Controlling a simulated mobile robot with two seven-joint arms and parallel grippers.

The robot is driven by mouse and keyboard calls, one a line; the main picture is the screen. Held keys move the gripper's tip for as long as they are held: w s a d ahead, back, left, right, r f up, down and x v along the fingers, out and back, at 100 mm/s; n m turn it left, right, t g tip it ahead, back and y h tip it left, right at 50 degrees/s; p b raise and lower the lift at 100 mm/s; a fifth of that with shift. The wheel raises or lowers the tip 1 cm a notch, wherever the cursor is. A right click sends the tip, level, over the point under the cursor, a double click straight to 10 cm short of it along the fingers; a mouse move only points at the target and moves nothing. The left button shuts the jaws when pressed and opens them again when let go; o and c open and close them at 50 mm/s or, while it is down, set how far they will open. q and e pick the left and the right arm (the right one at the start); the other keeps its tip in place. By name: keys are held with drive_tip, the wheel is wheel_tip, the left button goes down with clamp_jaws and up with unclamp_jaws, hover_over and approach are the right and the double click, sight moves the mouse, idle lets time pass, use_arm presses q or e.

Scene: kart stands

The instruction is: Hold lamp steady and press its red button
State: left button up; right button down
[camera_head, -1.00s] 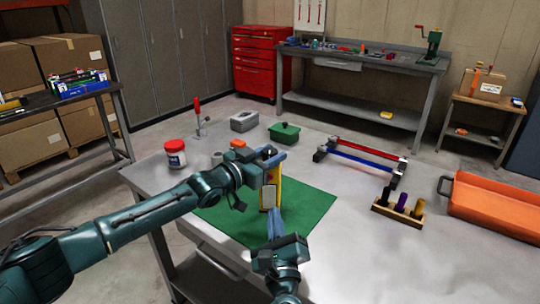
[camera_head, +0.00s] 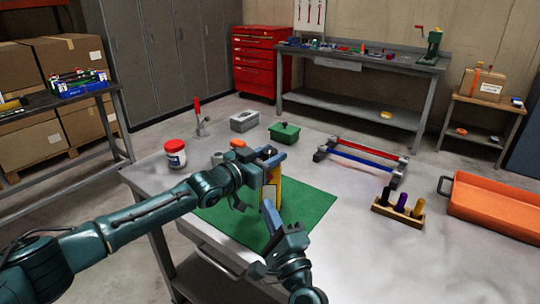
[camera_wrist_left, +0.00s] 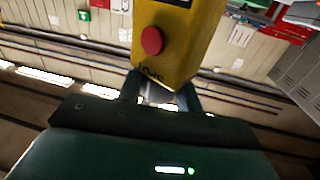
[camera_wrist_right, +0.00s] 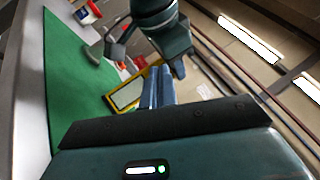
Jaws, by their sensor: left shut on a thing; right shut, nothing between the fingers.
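The yellow lamp (camera_head: 274,188) stands upright over the green mat (camera_head: 312,205) in the head view. My left gripper (camera_head: 268,172) is shut on it near its upper part. In the left wrist view, the lamp's yellow body (camera_wrist_left: 172,52) fills the top, with its round red button (camera_wrist_left: 152,41) just beyond the fingers (camera_wrist_left: 160,95). My right gripper (camera_head: 267,203) is shut and empty, its blue fingers in front of the lamp's lower part. In the right wrist view, its fingertips (camera_wrist_right: 160,70) are beside the lamp's light panel (camera_wrist_right: 127,94); I cannot tell whether they touch it.
A red-lidded jar (camera_head: 176,154), a grey box (camera_head: 244,121) and a green box (camera_head: 284,133) stand behind on the table. A red and blue rail frame (camera_head: 362,154), a wooden holder (camera_head: 398,210) and an orange tray (camera_head: 495,200) are to the right.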

sight(272, 186)
drive_tip(key=shift+w+d+r+n+g+y, duration=0.1)
drive_tip(key=shift+w+n+g+y, duration=0.55)
drive_tip(key=shift+w+n, duration=1.05)
drive_tip(key=shift+w+d+f+n+g+y, duration=0.1)
drive_tip(key=shift+w+n+g+y, duration=0.7)
drive_tip(key=shift+n, duration=1.65)
drive_tip(key=shift+w+d+r+n+g+y, duration=0.1)
drive_tip(key=shift+w+n+g+y, duration=0.4)
drive_tip(key=shift+w+n, duration=1.25)
drive_tip(key=shift+s+n, duration=0.25)
drive_tip(key=shift+n, duration=0.05)
drive_tip(key=shift+w, duration=0.35)
drive_tip(key=shift+w, duration=0.15)
drive_tip(key=shift+s, duration=0.6)
